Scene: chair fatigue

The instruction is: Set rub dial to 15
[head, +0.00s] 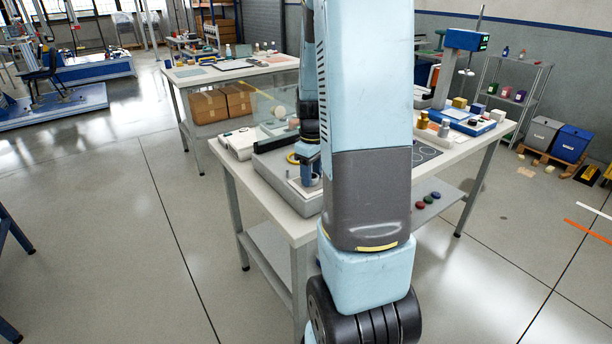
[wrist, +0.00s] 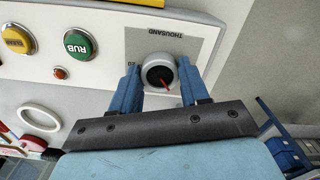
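The rub dial (wrist: 160,72) is a round grey knob with a dark face and a red pointer, on a light plate (wrist: 196,42). In the wrist view, the pointer slants toward the lower right. The plate reads THOUSAND, and a 20 shows left of the knob; other scale marks are hidden or too small to read. My gripper (wrist: 159,76) has one blue finger on each side of the knob, very close to it. I cannot tell whether both fingers touch it. In the head view, my gripper (head: 309,178) is low over the machine, partly behind my arm.
A green RUB button (wrist: 78,44), a yellow button (wrist: 18,39) and a small red button (wrist: 60,73) share the panel. A white ring (wrist: 39,117) lies nearby. The grey machine (head: 272,170) stands on a white table (head: 238,173); a blue device (head: 463,122) stands farther right.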

